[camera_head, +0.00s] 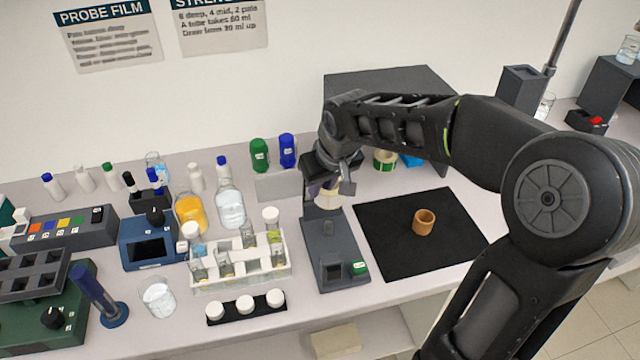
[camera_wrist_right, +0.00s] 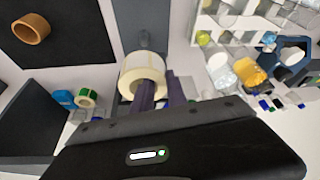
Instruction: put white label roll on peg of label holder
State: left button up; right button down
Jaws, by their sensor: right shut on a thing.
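The white label roll (camera_head: 327,199) is pinched in my right gripper (camera_head: 328,184) above the back part of a dark grey device, which looks like the label holder (camera_head: 325,255). In the right wrist view the roll (camera_wrist_right: 140,70) shows its round hole, with the dark fingers (camera_wrist_right: 160,92) at its lower right side. The holder (camera_wrist_right: 130,12) lies just beyond the roll there, with a small grey stub, perhaps its peg (camera_wrist_right: 146,39), near the roll's edge. The roll seems off the peg, but the gap is hard to judge. My left gripper is out of view.
A brown ring-shaped roll (camera_head: 424,224) sits on a black mat (camera_head: 385,235) right of the holder. A green-edged roll (camera_head: 384,160) stands behind. A white tube rack (camera_head: 240,275) and bottles stand close on the left. A dark box (camera_head: 390,82) stands behind my arm.

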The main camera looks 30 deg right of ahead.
jog(key=shift+f+b, duration=0.55)
jog(key=shift+f, duration=0.9)
